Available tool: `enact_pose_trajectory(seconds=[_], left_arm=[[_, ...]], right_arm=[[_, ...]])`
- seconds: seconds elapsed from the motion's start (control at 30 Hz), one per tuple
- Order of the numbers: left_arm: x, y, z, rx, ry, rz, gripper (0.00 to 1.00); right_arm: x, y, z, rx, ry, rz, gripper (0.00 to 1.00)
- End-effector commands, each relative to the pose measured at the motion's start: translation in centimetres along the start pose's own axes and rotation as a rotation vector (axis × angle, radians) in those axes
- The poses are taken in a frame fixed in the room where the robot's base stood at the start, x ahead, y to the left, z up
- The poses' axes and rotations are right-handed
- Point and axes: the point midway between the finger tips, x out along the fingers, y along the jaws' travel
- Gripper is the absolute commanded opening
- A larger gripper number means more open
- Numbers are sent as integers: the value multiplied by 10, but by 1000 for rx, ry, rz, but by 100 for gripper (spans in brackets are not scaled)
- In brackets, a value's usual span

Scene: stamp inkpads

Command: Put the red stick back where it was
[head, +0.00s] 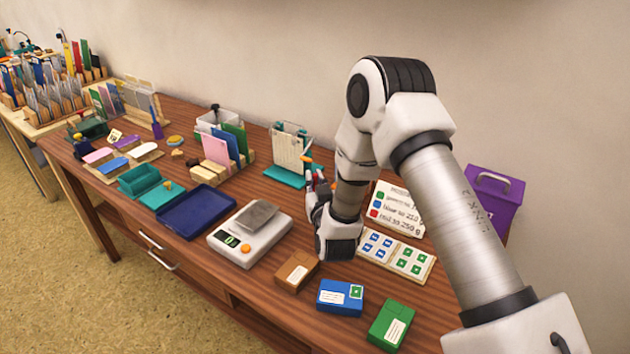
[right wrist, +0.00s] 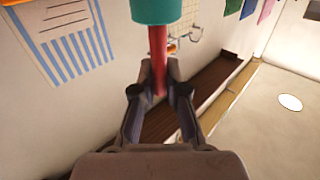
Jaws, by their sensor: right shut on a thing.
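My right gripper (head: 319,186) is above the table, beside a teal stand. In the right wrist view its two fingers (right wrist: 158,88) are closed on the red stick (right wrist: 158,55), which stands up between them. A teal block (right wrist: 155,10) shows at the stick's far end; I cannot tell whether it is part of the stick or behind it. In the head view only small red bits show at the fingers, and most of the stick is hidden. The teal stand (head: 283,177) holds a pale card (head: 288,150) and teal-topped pieces. My left gripper is not in view.
A scale (head: 247,245), a blue tray (head: 195,212) and a brown box (head: 296,271) stand left of my right arm. Blue (head: 332,298) and green (head: 385,325) boxes lie near the front edge. A purple bin (head: 496,200) stands at the right.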

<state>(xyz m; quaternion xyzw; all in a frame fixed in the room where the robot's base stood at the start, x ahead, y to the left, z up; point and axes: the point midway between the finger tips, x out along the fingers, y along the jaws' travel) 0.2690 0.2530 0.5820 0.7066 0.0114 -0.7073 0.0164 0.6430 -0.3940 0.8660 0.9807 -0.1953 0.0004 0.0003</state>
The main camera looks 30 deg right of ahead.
Motion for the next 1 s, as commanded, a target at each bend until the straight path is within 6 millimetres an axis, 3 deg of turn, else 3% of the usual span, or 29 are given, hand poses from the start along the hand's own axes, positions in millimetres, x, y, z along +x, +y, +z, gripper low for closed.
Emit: enact_pose_trajectory(seconds=[0.17,0.2,0.23,0.6,1.0], left_arm=[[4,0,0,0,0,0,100],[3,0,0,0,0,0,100],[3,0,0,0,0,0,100],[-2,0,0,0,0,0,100],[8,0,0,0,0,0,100]], right_arm=[[0,0,5,0,0,0,0],[0,0,3,0,0,0,26],[0,0,3,0,0,0,36],[-2,0,-2,0,-2,0,37],[-72,-1,1,-1,-2,-2,37]])
